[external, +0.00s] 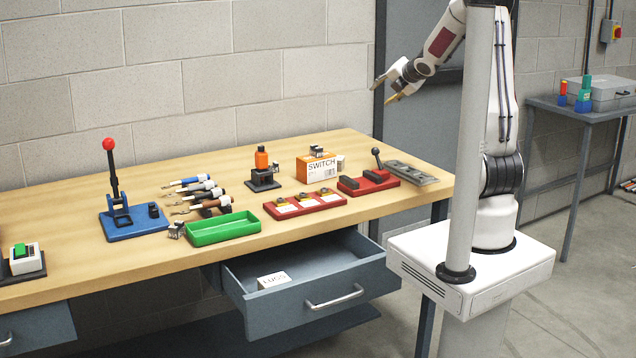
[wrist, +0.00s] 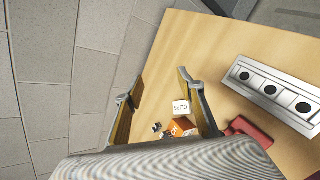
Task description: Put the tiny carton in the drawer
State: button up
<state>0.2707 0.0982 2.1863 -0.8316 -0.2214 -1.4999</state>
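A small white carton (external: 273,280) with dark lettering lies inside the open grey-blue drawer (external: 325,289), towards its left side. In the wrist view a small white box face (wrist: 181,107), lettered apparently CLIPS, shows beside an orange carton (wrist: 180,126), close to one finger in the picture. I cannot clearly match this white face in the external view. The orange and white SWITCH carton (external: 317,168) stands at the back of the bench. My gripper (external: 383,91) is open and empty, high above the bench's right end. Its fingers (wrist: 157,101) are spread apart in the wrist view.
The wooden bench (external: 75,205) also holds a green tray (external: 222,229), a red tray (external: 305,204), a blue lever press (external: 133,222), several hand tools and a grey strip (external: 410,173). The drawer juts out under the bench's front edge, mostly empty.

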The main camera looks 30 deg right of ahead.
jog(key=w+f+n+y, duration=0.2)
jog(key=w+f+n, duration=0.1)
jog(key=f+n, duration=0.15)
jog(key=n+g+y, duration=0.2)
jog(key=n+y, duration=0.6)
jog(key=n, duration=0.7)
send_near(341, 158)
jog(key=w, duration=0.1)
jog(key=w+a, duration=0.1)
jog(key=w, duration=0.1)
jog(key=shift+w+r, duration=0.15)
jog(key=shift+r, duration=0.1)
jog(key=shift+s+a+f+n+y, duration=0.25)
jog(key=shift+s+f+n+y, duration=0.1)
jog(key=shift+f+n, duration=0.1)
jog(key=shift+x, duration=1.3)
jog(key=shift+s+f+x, duration=0.1)
jog(key=shift+f+x, duration=0.05)
jog(key=shift+x, duration=0.7)
jog(key=shift+s+f+x, duration=0.1)
jog(key=shift+f+x, duration=0.1)
jog(key=shift+x, duration=0.65)
jog(key=shift+f+x, duration=0.15)
jog(key=shift+x, duration=0.7)
